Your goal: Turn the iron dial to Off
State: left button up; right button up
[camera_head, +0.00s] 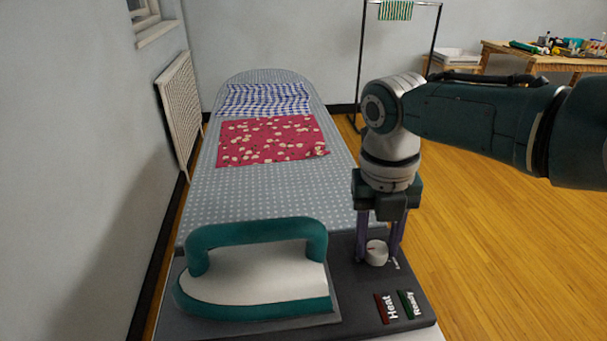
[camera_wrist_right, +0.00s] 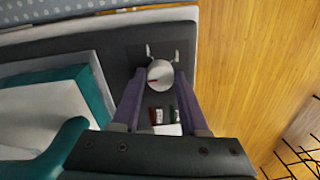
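The iron dial (camera_head: 376,253) is a small white round knob on the dark panel at the right of the iron (camera_head: 255,285). In the right wrist view the dial (camera_wrist_right: 160,74) shows a short red mark at its lower left; small white marks lie beyond it on the panel, too small to read. My right gripper (camera_head: 379,254) points down with its purple fingers apart, one on each side of the dial. In the right wrist view the fingertips (camera_wrist_right: 161,80) flank the dial with what looks like a thin gap. My left gripper is not in view.
The dark panel (camera_head: 350,318) carries a red "Heat" label (camera_head: 386,308) and a green "Ready" label (camera_head: 409,304). The dotted ironing board (camera_head: 265,195) stretches behind, with a red floral cloth (camera_head: 270,140) and a blue checked cloth (camera_head: 262,99). Wooden floor (camera_head: 480,220) is free at the right.

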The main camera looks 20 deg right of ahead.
aim_at(373, 249)
jog(key=o, duration=0.5)
jog(key=shift+c, duration=0.2)
jog(key=shift+r, duration=0.35)
notch_tip(373, 249, up, 9)
jog(key=p, duration=0.3)
jog(key=shift+a, duration=0.25)
jog(key=shift+w+r, duration=0.1)
